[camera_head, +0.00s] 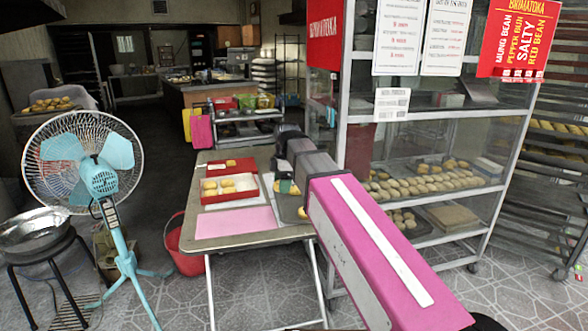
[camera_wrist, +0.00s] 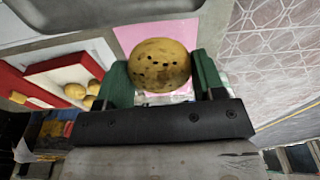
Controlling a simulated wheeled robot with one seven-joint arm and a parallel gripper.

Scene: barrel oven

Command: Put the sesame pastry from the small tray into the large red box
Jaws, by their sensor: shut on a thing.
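The sesame pastry (camera_wrist: 159,62), round and golden with dark specks, is between the two green finger pads of my gripper (camera_wrist: 160,78) in the wrist view. My gripper is shut on it. In the head view my gripper (camera_head: 287,188) is over the right side of the table, and the arm hides part of it. The large red box (camera_head: 208,197), with a white inside and several pastries, lies open to its left; it also shows at the left in the wrist view (camera_wrist: 22,92). The small grey tray (camera_head: 289,212) is under my gripper, partly hidden.
A smaller red box (camera_head: 231,171) lies behind the large one. A pink sheet (camera_head: 236,222) covers the table front (camera_head: 215,245). A glass cabinet of pastries (camera_head: 425,185) stands close on the right, a blue fan (camera_head: 100,180) on the left.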

